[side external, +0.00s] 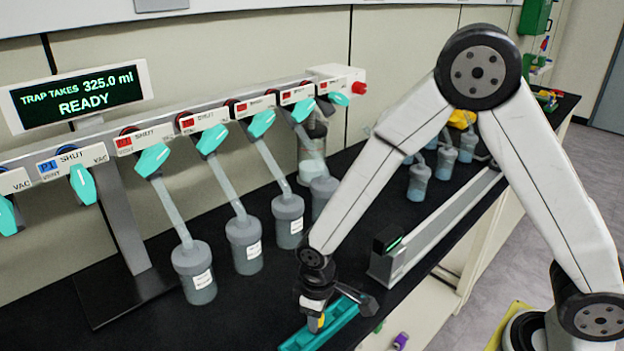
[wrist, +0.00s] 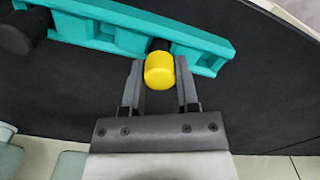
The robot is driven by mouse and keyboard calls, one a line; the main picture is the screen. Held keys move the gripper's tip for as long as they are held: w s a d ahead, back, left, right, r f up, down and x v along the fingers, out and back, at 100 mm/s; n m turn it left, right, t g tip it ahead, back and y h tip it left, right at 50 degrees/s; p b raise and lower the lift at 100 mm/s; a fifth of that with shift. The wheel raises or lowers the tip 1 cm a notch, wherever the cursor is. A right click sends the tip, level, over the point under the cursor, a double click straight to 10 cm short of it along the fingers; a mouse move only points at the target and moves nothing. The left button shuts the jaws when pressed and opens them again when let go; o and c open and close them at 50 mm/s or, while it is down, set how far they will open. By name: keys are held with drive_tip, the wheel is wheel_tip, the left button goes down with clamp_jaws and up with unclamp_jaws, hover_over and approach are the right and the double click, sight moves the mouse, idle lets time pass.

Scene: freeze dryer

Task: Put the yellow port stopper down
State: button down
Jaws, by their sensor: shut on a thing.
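The yellow port stopper (wrist: 159,71) is between the two fingertips of my gripper (wrist: 160,75) in the wrist view, and the jaws are shut on it. Its dark end points at the teal rack (wrist: 105,28) and overlaps one of the rack's recesses; I cannot tell whether it is seated there. In the side external view my gripper (side external: 318,312) is low over the teal rack (side external: 318,335), with the yellow stopper (side external: 318,322) showing as a small patch at the fingertips.
A dark stopper (wrist: 24,32) sits at the rack's left end in the wrist view. Several grey flasks (side external: 195,271) hang from the manifold behind. A grey rail (side external: 425,235) runs to the right. The black bench top (side external: 150,310) is clear left of the rack.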

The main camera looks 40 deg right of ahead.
drive_tip(key=shift+f, duration=0.2)
drive_tip(key=shift+f, duration=0.15)
drive_tip(key=shift+c, duration=1.8)
unclamp_jaws()
wheel_tip(320, 180, up, 12)
